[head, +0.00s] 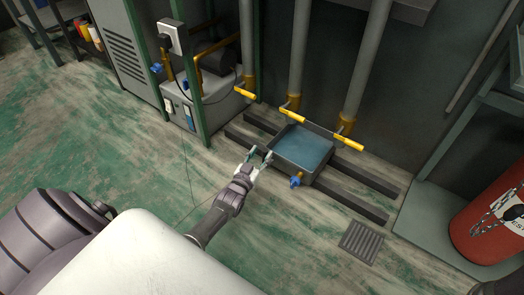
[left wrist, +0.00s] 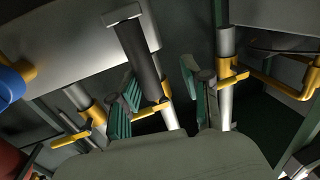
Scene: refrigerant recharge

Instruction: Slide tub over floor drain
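The tub (head: 301,147) is a dark square pan of bluish liquid on dark floor rails. A blue-handled yellow valve (head: 296,181) sticks out of its near side; a blue knob also shows at the left wrist view's edge (left wrist: 10,84). The floor drain (head: 361,242) is a slotted grate, apart from the tub, to its lower right. My left gripper (head: 258,158) is at the tub's left near corner. In the left wrist view its green-padded fingers (left wrist: 164,100) are spread, with a dark bar reaching between them; contact is unclear. My right gripper is not in view.
Dark rails (head: 345,198) run under and beside the tub. Grey pipes with yellow valves (head: 348,143) stand close behind it. A red cylinder with a chain (head: 492,225) stands at the right. Floor around the drain is clear.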

